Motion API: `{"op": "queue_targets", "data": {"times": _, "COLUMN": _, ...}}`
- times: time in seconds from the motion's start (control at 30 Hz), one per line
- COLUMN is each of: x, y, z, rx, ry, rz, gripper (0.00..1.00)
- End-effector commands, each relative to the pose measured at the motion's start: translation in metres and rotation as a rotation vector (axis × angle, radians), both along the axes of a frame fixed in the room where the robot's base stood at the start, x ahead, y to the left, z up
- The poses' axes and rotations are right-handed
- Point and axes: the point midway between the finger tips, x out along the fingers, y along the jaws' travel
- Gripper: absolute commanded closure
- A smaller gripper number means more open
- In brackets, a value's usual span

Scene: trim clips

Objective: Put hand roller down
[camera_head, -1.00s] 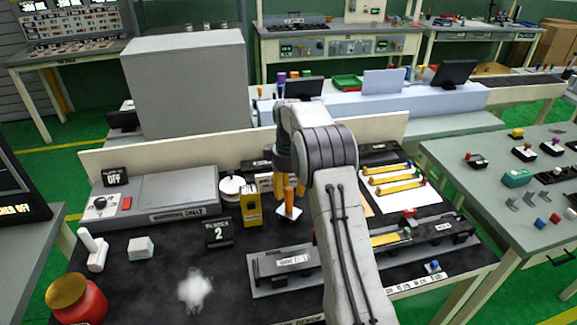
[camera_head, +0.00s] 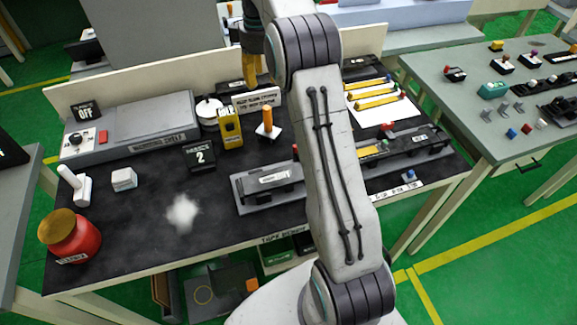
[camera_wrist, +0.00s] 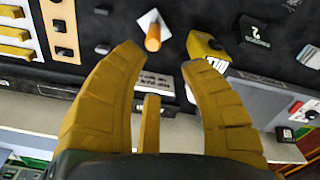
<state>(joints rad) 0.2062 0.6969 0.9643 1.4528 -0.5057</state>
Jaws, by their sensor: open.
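The hand roller, seen as an orange handle (camera_head: 267,120) on a pale base, stands on the dark bench top (camera_head: 150,235). It also shows in the wrist view (camera_wrist: 153,38), just beyond the fingertips. My gripper (camera_wrist: 163,62) is open, with its yellow fingers spread and nothing between them. In the head view my gripper (camera_head: 250,72) is raised behind the roller, apart from it, and partly hidden by my arm.
A yellow device (camera_head: 230,130) and a black "2" sign (camera_head: 201,157) stand left of the roller. A grey fixture (camera_head: 268,185) lies in front. A red jar (camera_head: 72,238) and a white block (camera_head: 124,179) are at left. Bench top around the white patch (camera_head: 183,213) is mostly clear.

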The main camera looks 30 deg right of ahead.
Motion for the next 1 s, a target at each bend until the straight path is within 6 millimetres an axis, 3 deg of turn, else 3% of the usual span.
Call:
{"op": "queue_targets", "data": {"times": 0.2, "x": -0.045, "y": 0.027, "z": 0.045, "rx": -0.007, "ry": -0.066, "rz": -0.049, "gripper": 0.60}}
{"op": "queue_targets", "data": {"times": 0.5, "x": -0.128, "y": 0.062, "z": 0.078, "rx": -0.002, "ry": -0.162, "rz": -0.127, "gripper": 0.60}}
{"op": "queue_targets", "data": {"times": 0.77, "x": -0.210, "y": 0.085, "z": 0.076, "rx": 0.016, "ry": -0.242, "rz": -0.194, "gripper": 0.60}}
{"op": "queue_targets", "data": {"times": 1.0, "x": -0.277, "y": 0.098, "z": 0.052, "rx": 0.040, "ry": -0.304, "rz": -0.248, "gripper": 0.60}}
